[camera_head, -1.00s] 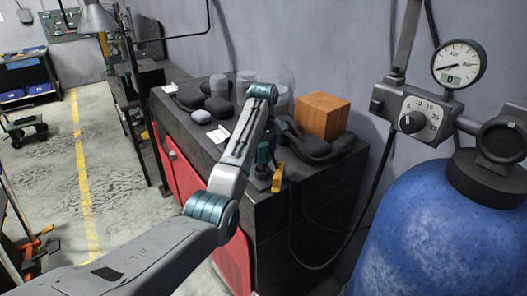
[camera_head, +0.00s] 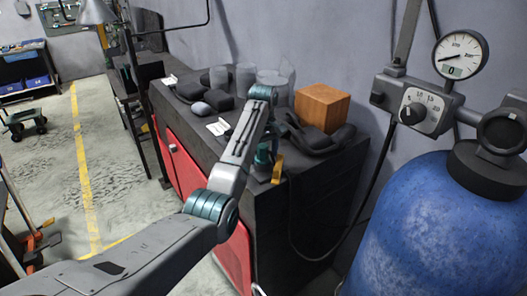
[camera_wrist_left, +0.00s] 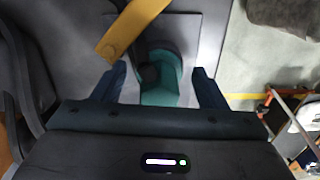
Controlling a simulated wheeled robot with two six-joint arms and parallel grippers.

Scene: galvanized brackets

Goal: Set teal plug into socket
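A teal plug (camera_wrist_left: 166,85) with a dark round part shows in the left wrist view, between the fingers of my left gripper (camera_wrist_left: 160,90). A gap shows on each side of it, so the gripper is open around it. In the head view the teal piece (camera_head: 263,154) is partly hidden by my left wrist, near the front edge of the dark bench top (camera_head: 205,148). A yellow-orange strip (camera_head: 278,168) is beside it; it also crosses the upper part of the left wrist view (camera_wrist_left: 130,30). I cannot make out the socket. My right gripper is not in view.
An orange-brown block (camera_head: 322,107), dark rounded pieces and translucent cylinders (camera_head: 272,82) stand on the bench behind my gripper. A blue tank (camera_head: 425,230) with a gauge (camera_head: 460,55) stands at the right. Open floor (camera_head: 115,165) lies left of the bench.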

